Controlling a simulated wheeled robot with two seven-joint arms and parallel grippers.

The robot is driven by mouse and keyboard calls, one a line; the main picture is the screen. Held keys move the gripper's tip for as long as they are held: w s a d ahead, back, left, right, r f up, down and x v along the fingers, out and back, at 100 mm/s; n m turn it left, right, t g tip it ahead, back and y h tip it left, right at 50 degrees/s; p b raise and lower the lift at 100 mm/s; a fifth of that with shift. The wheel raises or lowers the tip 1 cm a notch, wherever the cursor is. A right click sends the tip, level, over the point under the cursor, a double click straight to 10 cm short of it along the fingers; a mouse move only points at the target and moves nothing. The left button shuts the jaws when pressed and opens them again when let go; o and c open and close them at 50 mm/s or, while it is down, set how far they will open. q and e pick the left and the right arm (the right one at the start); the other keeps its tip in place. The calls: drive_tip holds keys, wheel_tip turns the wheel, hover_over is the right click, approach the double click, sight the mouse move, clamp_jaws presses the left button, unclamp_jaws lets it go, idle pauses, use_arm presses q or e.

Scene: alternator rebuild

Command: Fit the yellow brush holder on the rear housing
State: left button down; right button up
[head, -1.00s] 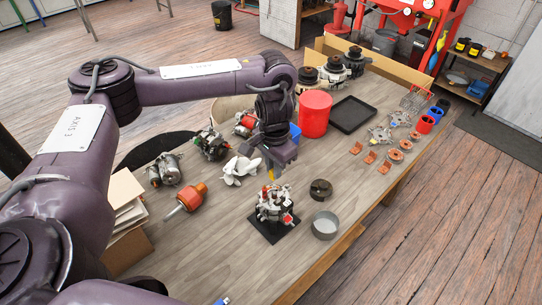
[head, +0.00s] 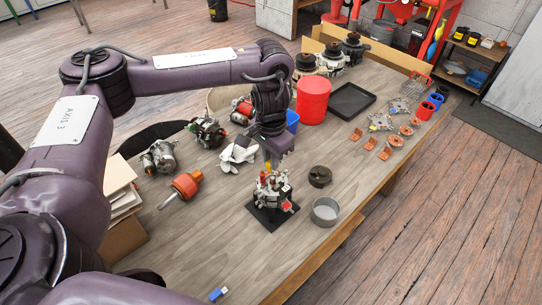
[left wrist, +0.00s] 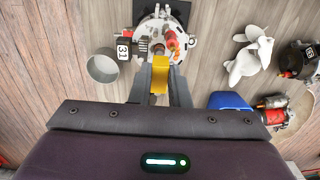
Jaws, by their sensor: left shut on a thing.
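The rear housing (head: 272,190), silver with red and dark parts, stands upright on a black square base (head: 264,222) on the bench. It also shows at the top of the left wrist view (left wrist: 168,28). My left gripper (head: 270,163) is right above the housing's far side, pointing down. It is shut on the yellow brush holder (left wrist: 160,76), which sits between its two fingers in the left wrist view. In the head view the holder is mostly hidden and small. I cannot tell whether it touches the housing. My right gripper is not in view.
A grey metal ring (head: 325,211) and a dark round part (head: 319,176) are right of the housing. A red container (head: 313,100) stands behind.

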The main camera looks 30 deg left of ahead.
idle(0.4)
use_arm(q)
drive_tip(key=shift+f+b, duration=0.3)
drive_tip(key=shift+f, duration=0.55)
drive_tip(key=shift+f, duration=0.1)
drive_tip(key=shift+f, duration=0.15)
drive_tip(key=shift+f+b, duration=0.4)
drive_tip(key=shift+f, duration=0.45)
drive_tip(key=shift+f, duration=0.15)
